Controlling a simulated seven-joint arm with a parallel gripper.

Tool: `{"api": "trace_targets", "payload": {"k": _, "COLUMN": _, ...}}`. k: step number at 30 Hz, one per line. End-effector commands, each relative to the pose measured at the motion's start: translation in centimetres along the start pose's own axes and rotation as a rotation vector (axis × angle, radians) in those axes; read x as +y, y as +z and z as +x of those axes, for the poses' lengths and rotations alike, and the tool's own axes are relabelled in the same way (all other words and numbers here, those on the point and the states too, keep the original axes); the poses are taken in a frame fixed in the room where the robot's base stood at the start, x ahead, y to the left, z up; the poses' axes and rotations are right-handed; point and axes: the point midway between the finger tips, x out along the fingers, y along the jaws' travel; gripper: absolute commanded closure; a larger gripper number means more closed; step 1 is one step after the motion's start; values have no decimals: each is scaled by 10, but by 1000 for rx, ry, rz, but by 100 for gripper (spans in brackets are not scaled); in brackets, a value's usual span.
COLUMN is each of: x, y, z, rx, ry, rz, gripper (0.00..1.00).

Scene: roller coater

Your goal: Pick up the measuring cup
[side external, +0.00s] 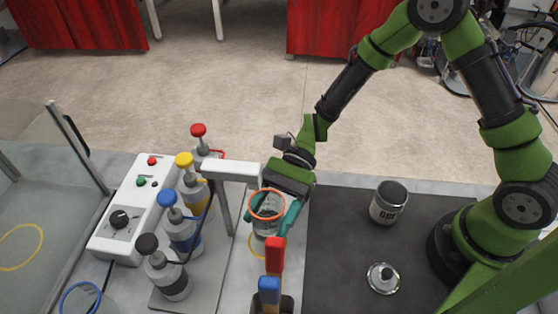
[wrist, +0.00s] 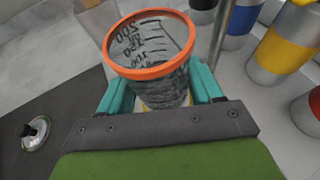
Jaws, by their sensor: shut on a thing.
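The measuring cup (side external: 267,214) is clear with an orange rim and dark volume marks, and holds some grey contents. It stands upright in the middle of the work area, by a yellow ring marking. My gripper (side external: 273,216) has its teal fingers on both sides of the cup and is shut on it. In the wrist view the cup (wrist: 150,65) sits between the two fingers (wrist: 162,95), its rim towards the camera. I cannot tell whether its base touches the surface.
Pump bottles with red, yellow, blue and black tops (side external: 183,228) stand left of the cup, beside a white control box (side external: 128,208). A white post and arm (side external: 230,171) is close by. Red and blue handles (side external: 273,262) are in front. A grey can (side external: 389,203) and a lid (side external: 384,278) rest on the dark mat.

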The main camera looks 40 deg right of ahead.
Motion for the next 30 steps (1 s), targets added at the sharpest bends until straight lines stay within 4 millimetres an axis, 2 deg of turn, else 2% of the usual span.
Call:
{"api": "trace_targets", "payload": {"k": 1, "x": -1, "y": -8, "z": -12, "rx": 3, "ry": -9, "rz": 7, "gripper": 72}}
{"api": "trace_targets", "payload": {"k": 15, "x": 0, "y": -55, "z": -126, "rx": 3, "ry": -8, "rz": 7, "gripper": 72}}
{"api": "trace_targets", "payload": {"k": 21, "x": 0, "y": -66, "z": -152, "rx": 1, "ry": -4, "rz": 6, "gripper": 72}}
{"api": "trace_targets", "payload": {"k": 30, "x": 1, "y": -69, "z": -160, "rx": 2, "ry": -3, "rz": 5, "gripper": 72}}
